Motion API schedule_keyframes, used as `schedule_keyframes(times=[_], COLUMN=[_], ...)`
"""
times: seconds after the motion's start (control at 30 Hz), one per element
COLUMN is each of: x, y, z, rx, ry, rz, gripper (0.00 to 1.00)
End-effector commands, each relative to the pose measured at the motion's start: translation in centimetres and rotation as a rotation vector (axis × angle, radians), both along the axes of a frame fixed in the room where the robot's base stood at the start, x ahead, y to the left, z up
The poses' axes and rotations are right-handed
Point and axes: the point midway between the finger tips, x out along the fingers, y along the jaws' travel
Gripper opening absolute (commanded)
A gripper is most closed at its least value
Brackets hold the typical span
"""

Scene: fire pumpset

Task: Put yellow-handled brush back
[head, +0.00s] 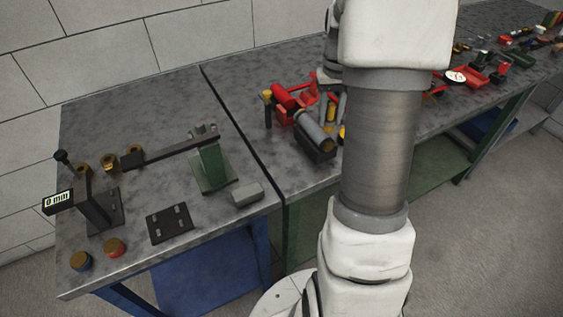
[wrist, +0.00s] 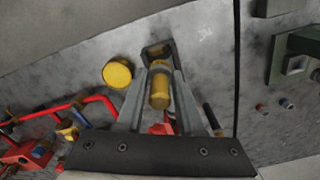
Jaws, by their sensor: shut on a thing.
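My gripper (wrist: 161,82) is shut on the yellow handle of the brush (wrist: 159,90), which lies between its two grey fingers in the wrist view. A dark square-edged holder or frame (wrist: 157,48) shows just beyond the fingertips; I cannot tell whether the brush is inside it or only above it. In the head view my gripper (head: 332,100) points down over the middle bench, with the yellow handle (head: 331,112) between its fingers. The brush's bristle end is hidden.
A round yellow cap (wrist: 117,72) stands close to the gripper. Red pump parts (head: 290,97) and a grey cylinder in a dark block (head: 316,130) stand left of it. A green stand with a long bar (head: 212,160) is on the left bench. My arm hides part of the middle bench.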

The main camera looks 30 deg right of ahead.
Motion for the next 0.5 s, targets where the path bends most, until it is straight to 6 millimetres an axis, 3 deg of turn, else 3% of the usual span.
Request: schedule_keyframes(times=[0.3, 0.5], x=[1.8, 2.6], y=[6.9, 10.0], z=[-4.3, -6.2], rx=[0.001, 0.001], ry=[0.002, 0.002], rz=[0.007, 0.004], gripper=[0.00, 0.00])
